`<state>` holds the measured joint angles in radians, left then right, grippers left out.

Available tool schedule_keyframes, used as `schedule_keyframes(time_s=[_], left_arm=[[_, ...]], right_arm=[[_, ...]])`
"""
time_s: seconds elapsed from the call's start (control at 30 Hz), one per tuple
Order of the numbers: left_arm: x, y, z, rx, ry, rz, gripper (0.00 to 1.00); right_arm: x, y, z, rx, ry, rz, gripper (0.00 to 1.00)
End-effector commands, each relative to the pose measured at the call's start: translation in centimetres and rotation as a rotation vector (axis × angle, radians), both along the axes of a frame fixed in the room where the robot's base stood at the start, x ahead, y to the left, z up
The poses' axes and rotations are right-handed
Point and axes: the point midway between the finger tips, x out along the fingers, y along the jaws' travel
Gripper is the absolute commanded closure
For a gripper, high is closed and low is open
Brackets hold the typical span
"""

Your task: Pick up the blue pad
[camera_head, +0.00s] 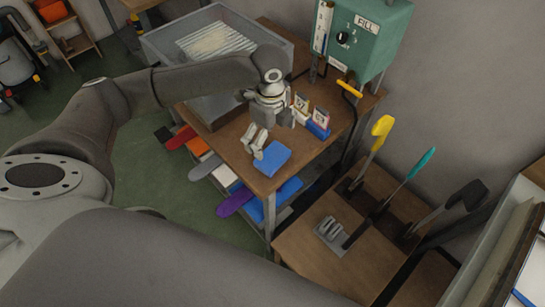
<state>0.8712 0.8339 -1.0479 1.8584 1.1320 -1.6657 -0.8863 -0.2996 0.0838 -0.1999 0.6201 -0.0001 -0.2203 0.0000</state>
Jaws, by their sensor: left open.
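A flat blue pad (272,159) lies on the near corner of the brown wooden table (229,147). My left gripper (254,143) is above the table, just to the left of the pad. Its fingers point down toward the front edge, and they are open with nothing visible between them. Whether a fingertip touches the pad's left edge I cannot tell. My right gripper is not in view.
A grey bin (275,39) with white sheets and a green machine (368,38) stand at the table's back. Small cards in a blue holder (318,130) stand behind the pad. Yellow, teal and black-handled levers (381,130) rise at right. Colored pieces lie on a lower shelf.

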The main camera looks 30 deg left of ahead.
Motion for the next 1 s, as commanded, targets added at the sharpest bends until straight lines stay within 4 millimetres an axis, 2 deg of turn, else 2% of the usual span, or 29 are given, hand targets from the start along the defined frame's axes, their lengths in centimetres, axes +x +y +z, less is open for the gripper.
schedule_keyframes(time_s=[0.1, 0.37, 0.6, 0.9, 0.93, 1.0], left_arm=[[0.0, 0.0, -1.8, 0.000, 0.002, 0.002, 0.00], [0.1, -0.2, -4.0, 0.000, 0.001, 0.002, 0.00], [0.2, -0.4, -7.4, 0.000, 0.000, 0.001, 0.00], [0.2, -0.4, -8.1, 0.000, -0.002, 0.000, 0.00], [0.2, -0.4, -8.1, 0.000, -0.002, 0.000, 0.01], [0.2, -0.4, -8.1, 0.000, -0.002, 0.000, 0.10]], right_arm=[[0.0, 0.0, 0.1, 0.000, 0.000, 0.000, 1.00], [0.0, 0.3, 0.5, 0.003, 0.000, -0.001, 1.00], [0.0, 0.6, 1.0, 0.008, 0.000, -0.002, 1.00], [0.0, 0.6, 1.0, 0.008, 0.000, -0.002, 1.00], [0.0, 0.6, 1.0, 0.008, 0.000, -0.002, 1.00], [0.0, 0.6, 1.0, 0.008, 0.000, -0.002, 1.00]])
